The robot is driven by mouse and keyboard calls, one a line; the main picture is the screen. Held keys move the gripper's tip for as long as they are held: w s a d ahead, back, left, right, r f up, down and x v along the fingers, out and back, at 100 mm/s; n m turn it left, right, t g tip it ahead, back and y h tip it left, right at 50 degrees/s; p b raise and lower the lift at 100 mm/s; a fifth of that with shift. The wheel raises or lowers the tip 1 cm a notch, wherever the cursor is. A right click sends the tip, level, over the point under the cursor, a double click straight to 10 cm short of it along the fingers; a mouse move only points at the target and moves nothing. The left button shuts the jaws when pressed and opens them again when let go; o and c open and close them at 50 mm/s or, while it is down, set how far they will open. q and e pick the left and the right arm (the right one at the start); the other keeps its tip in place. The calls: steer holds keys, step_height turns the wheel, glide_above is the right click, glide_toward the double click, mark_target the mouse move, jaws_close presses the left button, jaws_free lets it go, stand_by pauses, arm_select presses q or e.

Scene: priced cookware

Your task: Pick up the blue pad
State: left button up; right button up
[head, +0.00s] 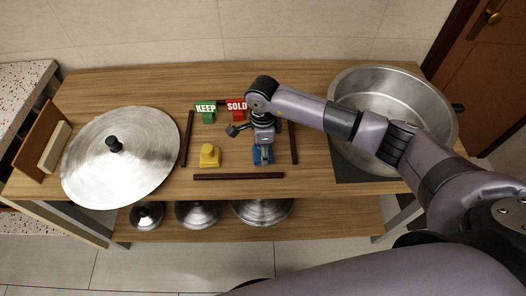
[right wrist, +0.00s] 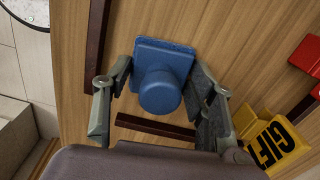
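The blue pad (head: 263,160) is on the wooden table, mostly under my right gripper (head: 264,143) in the head view. In the right wrist view the blue pad (right wrist: 182,58) shows a flat, squarish plate with a round knob standing up from it. My right gripper (right wrist: 160,88) is open, with one finger on each side of the knob. I see gaps between the fingers and the knob, so it does not hold the pad. My left gripper is not in view.
A yellow GIFT piece (right wrist: 275,140) stands near one finger. Dark strips (head: 238,177) frame the area, with green KEEP (head: 205,112) and red SOLD (head: 236,105) signs behind. A large lid (head: 90,165) lies left; a big metal pot (head: 350,85) stands right.

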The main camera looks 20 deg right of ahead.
steer(key=c, duration=0.5)
steer(key=shift+r, duration=0.15)
steer(key=shift+c, duration=0.2)
step_height(320, 180, up, 20)
steer(key=b, duration=0.3)
steer(key=shift+b, duration=0.35)
